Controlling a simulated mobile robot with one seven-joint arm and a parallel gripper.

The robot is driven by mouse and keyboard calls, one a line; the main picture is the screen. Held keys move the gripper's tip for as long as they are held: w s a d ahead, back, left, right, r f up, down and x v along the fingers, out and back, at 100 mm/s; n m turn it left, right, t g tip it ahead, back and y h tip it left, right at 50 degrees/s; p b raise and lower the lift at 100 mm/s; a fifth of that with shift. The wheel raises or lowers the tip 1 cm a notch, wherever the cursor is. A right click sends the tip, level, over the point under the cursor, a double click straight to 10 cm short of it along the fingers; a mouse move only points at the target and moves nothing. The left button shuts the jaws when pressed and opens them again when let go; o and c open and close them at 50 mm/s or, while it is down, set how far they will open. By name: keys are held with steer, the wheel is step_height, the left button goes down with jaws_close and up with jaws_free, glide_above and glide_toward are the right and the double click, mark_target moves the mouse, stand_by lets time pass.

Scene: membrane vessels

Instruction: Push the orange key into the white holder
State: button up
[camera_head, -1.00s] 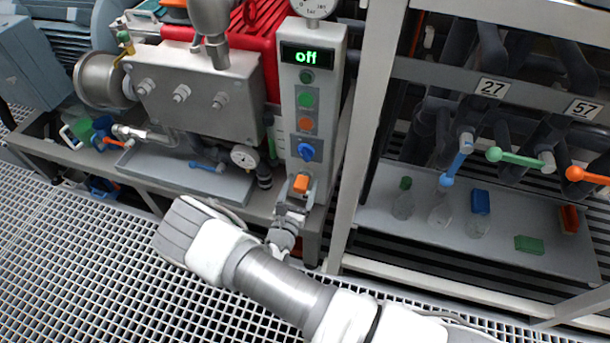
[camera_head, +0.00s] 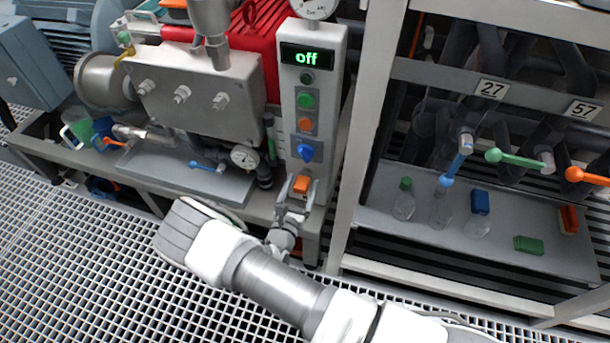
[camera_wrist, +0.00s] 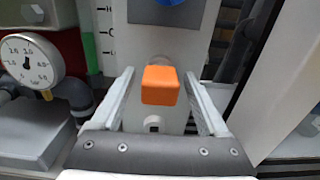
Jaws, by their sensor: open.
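The orange key (camera_head: 301,184) is a small orange block low on the front of the grey control panel (camera_head: 317,130). In the wrist view the orange key (camera_wrist: 160,85) stands between the two fingers of my gripper (camera_wrist: 162,92), with a gap on each side. My gripper (camera_head: 297,191) is open, and its fingers point up toward the panel. A pale round piece shows just behind the key's top edge, and a small dark square opening is below it in the wrist view. Whether these belong to the white holder I cannot tell; the key hides part of that area.
Above the key are a blue knob (camera_head: 307,152), an orange button (camera_head: 305,124), a green button (camera_head: 305,100) and a display (camera_head: 307,57) reading "off". A pressure gauge (camera_head: 245,157) is to the left. A pale frame post (camera_head: 367,130) stands close on the right.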

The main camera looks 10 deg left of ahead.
mark_target(299, 192)
jaws_close()
stand_by(0.3)
steer(key=shift+s+a+p, duration=0.15)
steer(key=shift+s+p, duration=0.15)
steer(key=shift+s, duration=1.2)
steer(key=shift+s+a+p, duration=0.1)
steer(key=shift+s+p, duration=0.2)
steer(key=shift+s, duration=1.2)
